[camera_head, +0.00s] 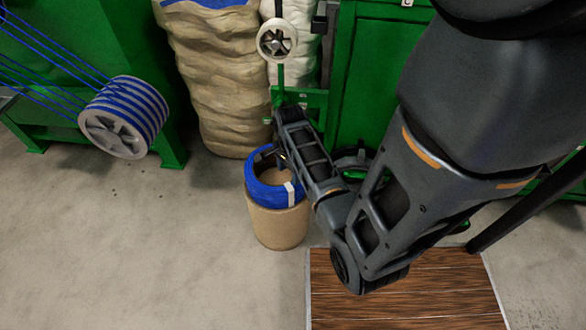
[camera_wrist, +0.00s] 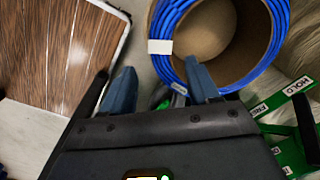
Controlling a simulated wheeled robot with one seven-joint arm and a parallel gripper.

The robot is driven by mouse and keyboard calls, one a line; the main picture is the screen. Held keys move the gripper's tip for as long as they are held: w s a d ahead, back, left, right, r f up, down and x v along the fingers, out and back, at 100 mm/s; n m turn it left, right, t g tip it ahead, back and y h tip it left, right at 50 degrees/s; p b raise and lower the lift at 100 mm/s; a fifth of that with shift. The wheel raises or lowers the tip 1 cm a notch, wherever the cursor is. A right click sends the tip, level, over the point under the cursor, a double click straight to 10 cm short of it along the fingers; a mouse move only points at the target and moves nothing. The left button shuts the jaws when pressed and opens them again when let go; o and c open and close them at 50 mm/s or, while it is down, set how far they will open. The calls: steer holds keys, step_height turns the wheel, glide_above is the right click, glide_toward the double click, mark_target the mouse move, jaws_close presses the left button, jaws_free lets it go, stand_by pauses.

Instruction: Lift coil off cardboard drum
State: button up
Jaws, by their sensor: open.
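A blue cable coil (camera_head: 265,191) with white tape sits around the top of an upright cardboard drum (camera_head: 279,226). In the wrist view the blue coil (camera_wrist: 163,55) circles the drum's rim, and the brown drum interior (camera_wrist: 222,25) shows as open and hollow. My gripper (camera_wrist: 160,82) is open, its two blue-grey fingers apart at the coil's near edge. The right fingertip overlaps the coil in the picture; the left one is outside it, over the floor. I cannot tell if either touches. In the head view my arm hides part of the coil's right side and the fingertips are hard to make out.
A wooden platform (camera_head: 400,290) lies to the right of the drum, under my arm. A tall tan sack (camera_head: 218,85) and green machinery (camera_head: 360,70) stand behind. The grey floor (camera_head: 130,240) at front left is clear.

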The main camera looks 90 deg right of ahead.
mark_target(293, 187)
steer(key=shift+s+d+m, duration=0.4)
steer(key=shift+s+d, duration=0.15)
steer(key=shift+s, duration=0.05)
step_height(293, 187, down, 6)
steer(key=b, duration=0.7)
steer(key=shift+f, duration=0.15)
steer(key=shift+f+b, duration=1)
steer(key=shift+f, duration=1.25)
jaws_close()
steer(key=shift+d+r+p, duration=0.1)
steer(key=shift+r+p, duration=1.15)
steer(key=shift+p, duration=0.15)
stand_by(0.4)
